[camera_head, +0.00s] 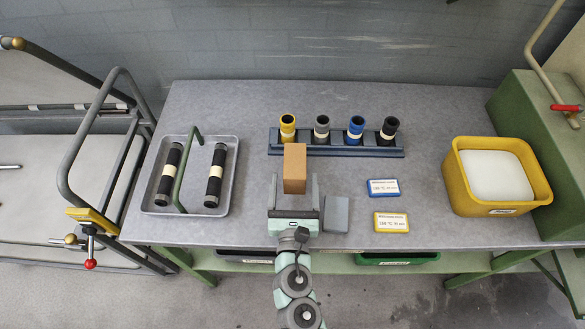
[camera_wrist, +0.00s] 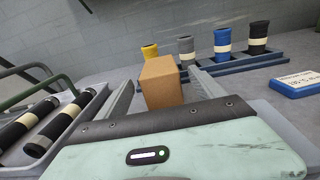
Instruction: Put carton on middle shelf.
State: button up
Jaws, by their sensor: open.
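The carton (camera_head: 295,168) is a brown box standing on the grey table, in front of the blue rack. It also shows in the wrist view (camera_wrist: 161,83), between and a little beyond my fingers. My gripper (camera_head: 294,182) is open, its two fingers pointing at the carton from the front, one to each side. In the wrist view my gripper (camera_wrist: 165,88) is empty. I cannot tell whether either finger touches the carton.
The blue rack (camera_head: 345,151) behind holds several coloured cylinders. A grey block (camera_head: 336,214) stands close right of my gripper. Blue (camera_head: 383,188) and yellow (camera_head: 391,222) cards lie farther right. A grey tray (camera_head: 225,203) with black cylinders is left; a yellow bin (camera_head: 465,197) is right.

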aim_at(295, 145)
jog(key=shift+w+r, duration=0.2)
jog(key=shift+w, duration=4)
jog(key=shift+c, duration=0.2)
grip_shut()
